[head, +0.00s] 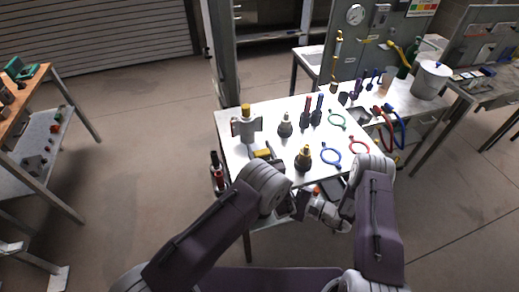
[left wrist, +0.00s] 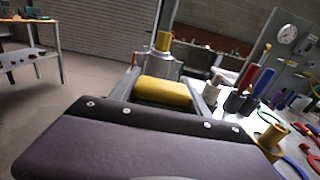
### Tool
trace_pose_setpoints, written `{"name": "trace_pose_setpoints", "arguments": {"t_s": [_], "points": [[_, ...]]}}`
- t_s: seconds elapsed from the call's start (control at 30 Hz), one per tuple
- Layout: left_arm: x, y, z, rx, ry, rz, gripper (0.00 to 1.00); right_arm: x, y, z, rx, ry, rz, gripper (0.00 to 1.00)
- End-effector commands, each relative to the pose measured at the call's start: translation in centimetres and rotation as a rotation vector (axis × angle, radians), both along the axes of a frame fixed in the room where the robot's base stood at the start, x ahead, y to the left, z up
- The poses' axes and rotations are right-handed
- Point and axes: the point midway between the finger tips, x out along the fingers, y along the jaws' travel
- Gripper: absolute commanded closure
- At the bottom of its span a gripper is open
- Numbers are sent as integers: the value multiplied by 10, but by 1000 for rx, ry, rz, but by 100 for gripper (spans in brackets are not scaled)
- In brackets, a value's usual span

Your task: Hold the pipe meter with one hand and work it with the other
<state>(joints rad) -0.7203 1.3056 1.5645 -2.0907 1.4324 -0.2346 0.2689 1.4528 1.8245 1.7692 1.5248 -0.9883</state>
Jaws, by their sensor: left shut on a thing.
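My left gripper (head: 264,158) is at the front left of the white table, shut on a yellow-topped device (head: 262,153). In the left wrist view the yellow part (left wrist: 163,92) lies crosswise between the two grey fingers; my forearm hides its lower side. It may be the pipe meter, but I cannot tell for sure. My right gripper (head: 318,207) is low at the table's front edge, to the right of the left one. Its fingers are small and partly hidden, so I cannot tell whether they are open.
A grey fitting with a yellow cap (head: 246,124) stands just behind the left gripper. Dark, brass-topped fittings (head: 304,158) and blue (head: 331,154) and red (head: 359,147) rings are on the table (head: 228,142).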

Motion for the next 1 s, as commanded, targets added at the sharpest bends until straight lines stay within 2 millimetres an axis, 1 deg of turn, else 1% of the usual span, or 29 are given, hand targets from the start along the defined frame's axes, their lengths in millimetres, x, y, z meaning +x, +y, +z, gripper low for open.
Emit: {"name": "trace_pose_setpoints", "arguments": {"t_s": [0.13,0.43,0.47,0.5,0.53,0.87,0.97,1.0], "points": [[0,0,0,0,-1,0,97,-7,-2,1,1,-1,0,100],[0,0,0,0,-1,0,97,-7,-2,1,1,-1,0,100],[0,0,0,0,-1,0,37,-7,-2,1,1,-1,0,100],[0,0,0,0,-1,0,26,-7,-2,1,1,-1,0,100],[0,0,0,0,-1,0,20,-7,-2,1,1,-1,0,100],[-2,-1,0,0,0,-1,20,-7,-2,0,1,-1,0,100],[-14,-6,0,0,2,-4,20,-7,-2,0,1,-1,0,100],[-23,-9,0,1,1,-5,20,-7,-2,0,1,-1,0,100]]}}
